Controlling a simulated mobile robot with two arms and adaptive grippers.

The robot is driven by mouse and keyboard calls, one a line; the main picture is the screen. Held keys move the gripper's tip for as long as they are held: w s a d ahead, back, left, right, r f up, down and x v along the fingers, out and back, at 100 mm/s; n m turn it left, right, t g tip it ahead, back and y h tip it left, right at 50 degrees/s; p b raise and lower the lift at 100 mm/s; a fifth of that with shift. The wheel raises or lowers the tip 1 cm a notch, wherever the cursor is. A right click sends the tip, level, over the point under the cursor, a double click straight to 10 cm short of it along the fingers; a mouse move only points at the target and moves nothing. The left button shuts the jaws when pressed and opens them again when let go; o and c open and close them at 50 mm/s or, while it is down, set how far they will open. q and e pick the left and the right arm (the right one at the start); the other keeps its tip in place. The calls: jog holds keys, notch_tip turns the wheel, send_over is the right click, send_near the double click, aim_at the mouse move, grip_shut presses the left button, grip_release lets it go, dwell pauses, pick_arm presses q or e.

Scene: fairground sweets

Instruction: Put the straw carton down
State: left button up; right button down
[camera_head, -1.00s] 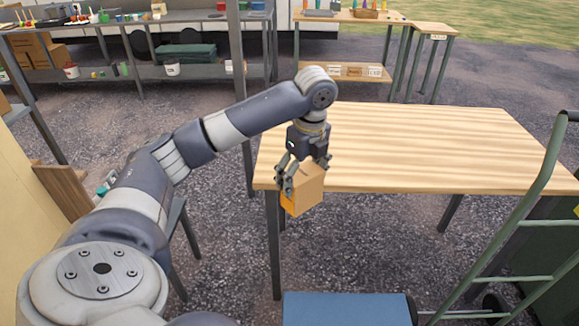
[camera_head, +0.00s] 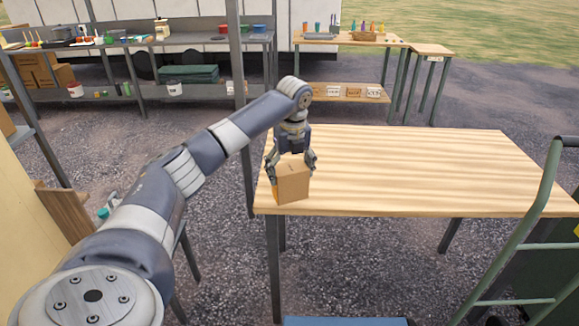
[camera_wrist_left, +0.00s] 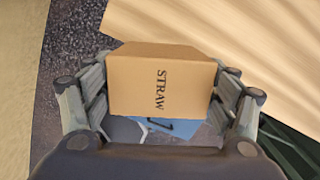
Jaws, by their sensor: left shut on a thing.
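The straw carton (camera_head: 292,183) is a small brown cardboard box. In the left wrist view its face (camera_wrist_left: 150,85) reads "STRAW". My left gripper (camera_head: 291,165) is shut on the carton from above, with a finger at each side. The carton is upright at the left front corner of the wooden table (camera_head: 420,165). I cannot tell whether its base touches the tabletop or hangs just above it. My right gripper is not in view.
The tabletop right of the carton is bare. A green hand truck (camera_head: 530,225) stands at the right front. A blue surface (camera_head: 345,321) shows at the bottom edge. Shelves with boxes and a side table (camera_head: 345,42) stand behind.

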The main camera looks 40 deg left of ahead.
pick_arm(q)
jog(key=w+a+f+p, duration=0.1)
jog(key=w+a+f, duration=0.1)
jog(key=w+a+f+p, duration=0.1)
jog(key=w+a+f, duration=0.1)
jog(key=w+a, duration=0.1)
jog(key=shift+w, duration=0.15)
jog(key=shift+f, duration=0.1)
dwell(0.6)
jog(key=shift+f, duration=0.15)
jog(key=o, duration=1.2)
